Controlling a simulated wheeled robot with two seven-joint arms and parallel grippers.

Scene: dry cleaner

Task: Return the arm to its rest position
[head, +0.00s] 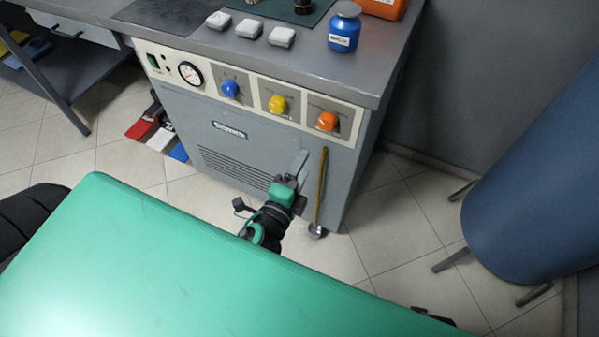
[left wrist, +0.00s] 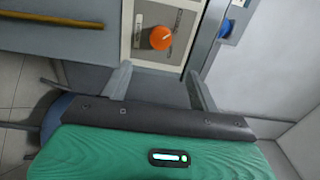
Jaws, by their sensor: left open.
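My left gripper (head: 300,163) is in front of the grey machine cabinet (head: 235,145), near the right end of its front panel and below the orange knob (head: 327,121). In the left wrist view its two fingers are spread apart, with nothing between them (left wrist: 160,74). The orange knob shows just beyond the fingertips in that view (left wrist: 160,38), apart from them. My right gripper does not show in either view.
A yellow knob (head: 277,104), blue knob (head: 230,88) and gauge (head: 190,73) line the panel. A thin rod (head: 321,190) hangs beside the gripper. A blue bottle (head: 344,30) and white blocks (head: 248,28) stand on top. A large blue cylinder (head: 535,185) is right; floor between is clear.

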